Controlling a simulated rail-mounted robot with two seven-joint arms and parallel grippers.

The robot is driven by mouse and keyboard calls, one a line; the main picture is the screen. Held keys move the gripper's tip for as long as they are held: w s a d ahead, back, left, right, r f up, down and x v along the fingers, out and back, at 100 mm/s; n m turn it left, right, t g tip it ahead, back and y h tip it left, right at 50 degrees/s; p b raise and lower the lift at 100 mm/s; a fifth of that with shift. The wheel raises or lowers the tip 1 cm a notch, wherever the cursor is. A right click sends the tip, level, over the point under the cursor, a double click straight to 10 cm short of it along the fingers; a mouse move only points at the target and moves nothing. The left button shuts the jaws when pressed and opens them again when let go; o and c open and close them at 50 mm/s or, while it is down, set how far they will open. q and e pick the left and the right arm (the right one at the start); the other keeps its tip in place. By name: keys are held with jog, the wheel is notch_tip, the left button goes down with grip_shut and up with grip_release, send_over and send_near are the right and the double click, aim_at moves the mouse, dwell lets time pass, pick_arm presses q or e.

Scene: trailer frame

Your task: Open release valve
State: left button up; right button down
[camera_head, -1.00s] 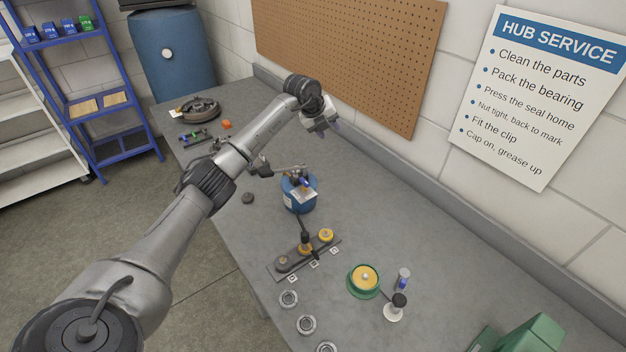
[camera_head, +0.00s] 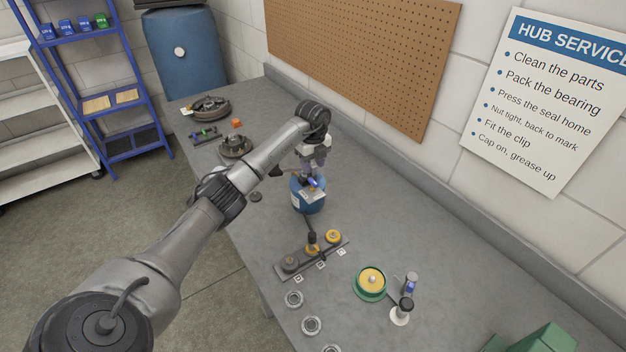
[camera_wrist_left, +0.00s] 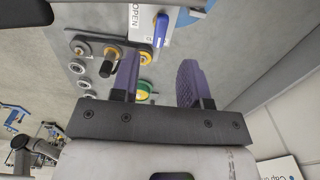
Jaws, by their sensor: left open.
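A blue canister (camera_head: 309,206) with a white label stands on the grey bench in the head view. A small blue lever (camera_head: 314,183) sits on its top; a blue lever also shows in the left wrist view (camera_wrist_left: 161,30), beside a white tag (camera_wrist_left: 137,20) reading OPEN. My left gripper (camera_head: 312,172) is right above the canister top, pointing down. In the left wrist view its two purple fingers are apart with nothing held between them (camera_wrist_left: 158,80). The lever appears near the finger on the left, and contact cannot be told. My right gripper is out of view.
A grey strip (camera_head: 335,247) with several yellow and dark fittings lies in front of the canister. A green-rimmed dish (camera_head: 370,282), a small bottle (camera_head: 402,311) and loose rings (camera_head: 311,325) are nearer. A dark hub part (camera_head: 236,146) is behind left. A pegboard wall borders the bench.

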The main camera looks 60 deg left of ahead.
aim_at(313, 181)
pick_arm(q)
notch_tip(313, 181, down, 6)
jog(key=shift+f, duration=0.25)
dwell(0.4)
grip_shut()
